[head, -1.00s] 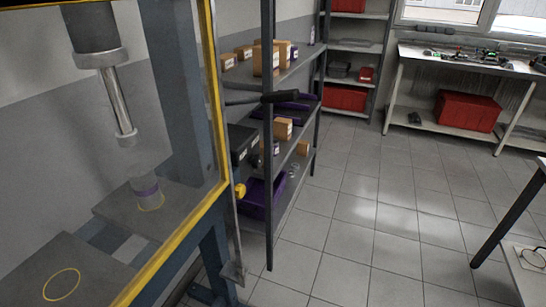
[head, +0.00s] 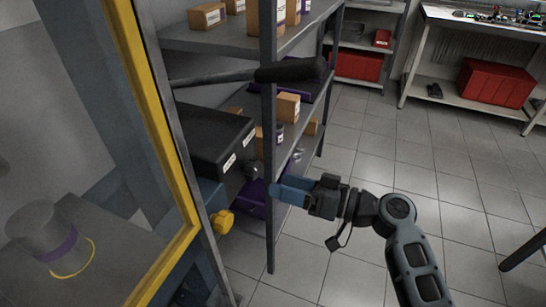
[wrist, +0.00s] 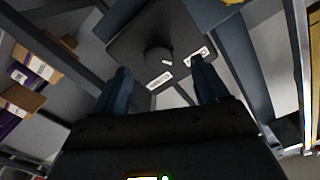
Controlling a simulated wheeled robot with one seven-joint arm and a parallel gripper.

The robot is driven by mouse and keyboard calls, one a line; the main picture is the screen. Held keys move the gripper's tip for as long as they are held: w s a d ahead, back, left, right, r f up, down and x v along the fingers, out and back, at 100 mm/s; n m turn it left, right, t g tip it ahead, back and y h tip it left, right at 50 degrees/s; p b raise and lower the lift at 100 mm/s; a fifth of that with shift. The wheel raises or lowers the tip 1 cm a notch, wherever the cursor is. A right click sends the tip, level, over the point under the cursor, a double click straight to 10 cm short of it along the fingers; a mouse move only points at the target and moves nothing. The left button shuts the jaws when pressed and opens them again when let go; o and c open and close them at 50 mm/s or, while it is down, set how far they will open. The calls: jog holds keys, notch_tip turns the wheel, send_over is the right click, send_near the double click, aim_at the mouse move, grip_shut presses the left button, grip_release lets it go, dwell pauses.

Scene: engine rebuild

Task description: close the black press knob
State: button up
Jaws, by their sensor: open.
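The black press knob (head: 252,170) sticks out from the front of a dark box (head: 205,140) on the press's side, with white labels beside it. In the wrist view the round knob (wrist: 158,57) lies ahead between my two fingers, apart from them. My gripper (head: 276,192), with blue fingers, is open and empty, to the right of and a little below the knob in the head view. It also shows in the wrist view (wrist: 163,78). The way the knob is turned is too dark to tell.
A yellow knob (head: 222,222) sits below the box. A black-gripped lever (head: 290,70) extends above it. A shelf upright (head: 268,130) and shelves with cartons stand close behind my gripper. The yellow-framed press guard (head: 165,120) is at left.

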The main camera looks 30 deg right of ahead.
aim_at(258, 170)
jog(key=shift+y, duration=0.3)
jog(key=w+a, duration=0.1)
jog(key=w, duration=0.1)
jog(key=w+a+p, duration=0.1)
jog(key=w, duration=0.1)
jog(key=w+r, duration=0.1)
jog(key=w, duration=0.1)
jog(key=shift+a+p, duration=0.35)
jog(key=shift+a, duration=0.05)
jog(key=shift+w+a+f, duration=0.1)
jog(key=shift+w+a, duration=0.3)
jog(key=shift+w, duration=0.2)
jog(key=shift+c, duration=0.4)
jog(key=c, duration=1)
jog(key=shift+o, duration=0.2)
